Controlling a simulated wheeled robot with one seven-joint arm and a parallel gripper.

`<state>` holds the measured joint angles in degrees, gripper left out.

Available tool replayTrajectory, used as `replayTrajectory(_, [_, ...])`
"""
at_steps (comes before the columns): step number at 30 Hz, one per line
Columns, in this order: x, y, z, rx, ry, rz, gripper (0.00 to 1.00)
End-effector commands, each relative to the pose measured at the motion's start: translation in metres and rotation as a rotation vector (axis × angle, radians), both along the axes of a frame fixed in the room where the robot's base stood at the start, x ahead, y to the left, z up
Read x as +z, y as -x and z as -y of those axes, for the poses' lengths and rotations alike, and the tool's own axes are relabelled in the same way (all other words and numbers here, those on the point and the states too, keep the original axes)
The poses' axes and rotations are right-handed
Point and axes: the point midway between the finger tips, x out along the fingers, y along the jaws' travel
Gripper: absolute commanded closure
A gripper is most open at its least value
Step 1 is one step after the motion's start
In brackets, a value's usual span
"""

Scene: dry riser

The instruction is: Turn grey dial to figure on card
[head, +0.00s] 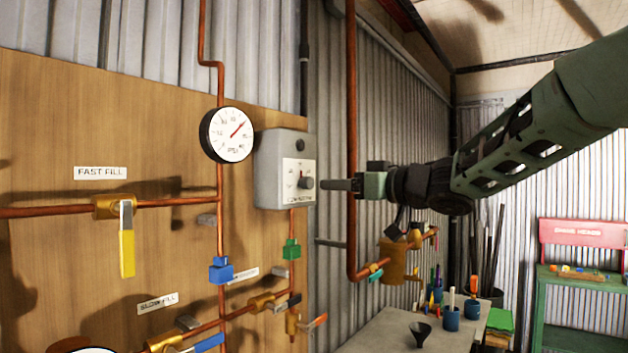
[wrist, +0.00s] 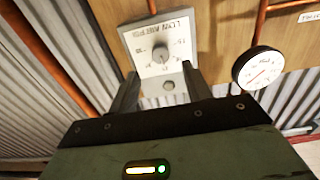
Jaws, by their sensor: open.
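The grey dial (head: 307,183) is a round knob on the white scale plate of a grey control box (head: 268,170) on the wooden board. In the wrist view the dial (wrist: 160,53) shows upside down, with figures around it too small to read surely. My gripper (head: 326,185) points left at the dial, its tips close in front of it. In the wrist view my open gripper (wrist: 162,74) has one finger on each side below the dial, with nothing between them held. I cannot tell whether the tips touch the box. I cannot make out a card with a figure.
A round pressure gauge (head: 228,134) with a red needle sits left of the box. Copper pipes (head: 352,120) and valves with coloured handles, such as the yellow one (head: 127,240), surround it. A grey bench (head: 385,335) with cups and a funnel stands below my arm.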

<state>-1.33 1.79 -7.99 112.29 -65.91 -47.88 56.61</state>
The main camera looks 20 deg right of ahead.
Motion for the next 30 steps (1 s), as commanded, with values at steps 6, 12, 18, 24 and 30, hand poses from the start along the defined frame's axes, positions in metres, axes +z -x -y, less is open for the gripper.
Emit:
replayTrajectory(6, [0.001, -0.034, -0.026, 0.002, -0.001, -0.002, 0.51])
replayTrajectory(12, [0.001, -0.052, -0.038, 0.0, -0.001, -0.002, 0.51])
replayTrajectory(18, [0.0, -0.057, -0.042, 0.0, -0.001, -0.001, 0.51])
replayTrajectory(24, [0.0, -0.057, -0.042, 0.0, -0.001, -0.001, 0.54])
replayTrajectory(30, [0.0, -0.057, -0.042, 0.0, -0.001, -0.001, 0.96])
